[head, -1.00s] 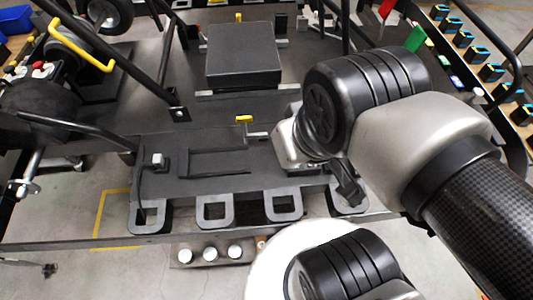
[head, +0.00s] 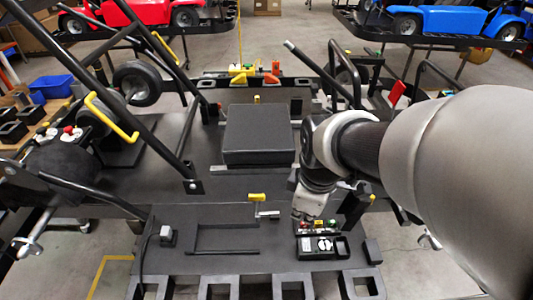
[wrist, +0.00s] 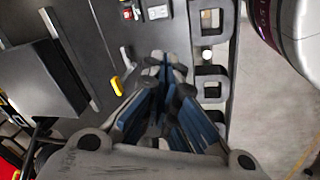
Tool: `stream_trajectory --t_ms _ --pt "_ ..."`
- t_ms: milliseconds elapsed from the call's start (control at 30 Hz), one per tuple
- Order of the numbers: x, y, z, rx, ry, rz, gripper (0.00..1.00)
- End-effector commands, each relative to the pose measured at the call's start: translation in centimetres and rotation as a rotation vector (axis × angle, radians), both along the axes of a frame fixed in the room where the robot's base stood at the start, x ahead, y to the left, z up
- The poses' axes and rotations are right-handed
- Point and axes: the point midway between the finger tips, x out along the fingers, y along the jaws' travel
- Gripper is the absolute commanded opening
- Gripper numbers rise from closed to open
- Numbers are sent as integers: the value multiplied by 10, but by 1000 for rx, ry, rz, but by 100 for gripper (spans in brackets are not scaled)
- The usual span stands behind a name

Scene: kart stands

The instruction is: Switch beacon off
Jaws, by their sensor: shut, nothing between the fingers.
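A small dark control box (head: 318,247) with a white round knob or switch lies on the kart's black floor plate, right of centre in the head view. A strip with red, yellow and green parts (head: 318,224) sits just behind it. I cannot tell which part is the beacon or its switch. My gripper (head: 304,216) points down just above and behind the box in the head view. In the wrist view my gripper (wrist: 165,75) is shut and empty, its blue-padded fingers together. A red part (wrist: 127,13) and pale parts (wrist: 157,11) show beyond the fingertips.
A yellow-handled lever (head: 257,197) stands left of my gripper, with a black seat block (head: 257,135) behind it. Black frame tubes (head: 100,118) cross at left. A red flag (head: 397,92) stands at right. The plate left of the control box is fairly clear.

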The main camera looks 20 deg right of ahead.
Motion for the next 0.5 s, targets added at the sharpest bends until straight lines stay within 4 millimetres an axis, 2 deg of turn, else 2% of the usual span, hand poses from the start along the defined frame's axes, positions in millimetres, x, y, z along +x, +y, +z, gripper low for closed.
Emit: stream_trajectory --t_ms 33,200,333,500 --pt "7 -9 -16 -13 33 78 0" --pt "23 -30 -50 -49 88 308 0" --pt "28 -37 -62 -58 106 397 0" --pt "29 -39 -65 -63 109 424 0"
